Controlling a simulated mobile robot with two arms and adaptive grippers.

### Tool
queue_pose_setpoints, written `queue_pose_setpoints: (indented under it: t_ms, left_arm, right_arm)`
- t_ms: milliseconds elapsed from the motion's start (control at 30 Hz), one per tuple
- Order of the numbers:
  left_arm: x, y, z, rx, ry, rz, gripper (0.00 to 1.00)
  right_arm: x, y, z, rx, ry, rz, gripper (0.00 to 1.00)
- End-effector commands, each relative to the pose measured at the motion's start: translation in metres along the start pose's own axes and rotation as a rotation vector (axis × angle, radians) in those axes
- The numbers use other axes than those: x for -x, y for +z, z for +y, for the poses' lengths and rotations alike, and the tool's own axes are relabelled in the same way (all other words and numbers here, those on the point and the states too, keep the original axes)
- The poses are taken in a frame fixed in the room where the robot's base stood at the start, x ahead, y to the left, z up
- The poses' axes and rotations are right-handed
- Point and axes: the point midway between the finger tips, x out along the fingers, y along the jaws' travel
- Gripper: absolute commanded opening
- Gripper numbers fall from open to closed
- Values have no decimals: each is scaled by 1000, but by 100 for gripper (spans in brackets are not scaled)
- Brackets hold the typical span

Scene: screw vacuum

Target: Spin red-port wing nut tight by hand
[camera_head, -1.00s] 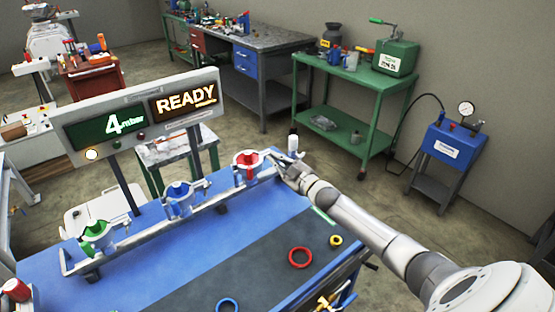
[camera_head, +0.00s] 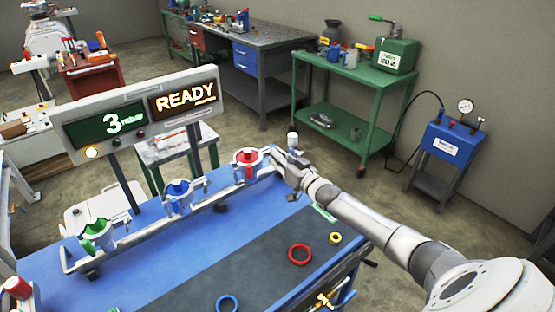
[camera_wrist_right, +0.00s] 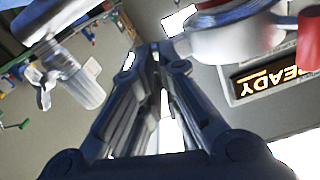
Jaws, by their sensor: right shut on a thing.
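The red port (camera_head: 246,158), a red-topped fitting with a silver clamp ring, stands at the right end of the metal rail. My right gripper (camera_head: 275,156) is at the clamp's right side. In the right wrist view its fingers (camera_wrist_right: 157,50) close together beside the pale clamp ring (camera_wrist_right: 235,42), with a red part (camera_wrist_right: 310,38) at the right edge. The gripper is shut on the wing nut, which the fingers almost fully hide. My left gripper is not in view.
A blue port (camera_head: 178,188) and a green port (camera_head: 95,230) share the rail (camera_head: 135,238). A display (camera_head: 140,118) behind reads 3 mbar and READY. A red ring (camera_head: 300,254), yellow ring (camera_head: 335,238) and blue ring (camera_head: 227,304) lie on the bench. A metal valve (camera_wrist_right: 70,75) is close left of the fingers.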

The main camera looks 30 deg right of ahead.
Motion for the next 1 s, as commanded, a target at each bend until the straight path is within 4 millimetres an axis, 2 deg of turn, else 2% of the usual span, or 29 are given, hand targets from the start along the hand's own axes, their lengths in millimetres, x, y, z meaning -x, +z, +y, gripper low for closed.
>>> queue_pose_setpoints:
  t_ms: [400, 1000]
  left_arm:
    - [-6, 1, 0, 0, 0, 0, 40]
    - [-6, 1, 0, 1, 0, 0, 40]
  right_arm:
    - [0, 2, 1, -223, 2, -3, 0]
    - [0, 1, 1, -265, 2, -3, 0]
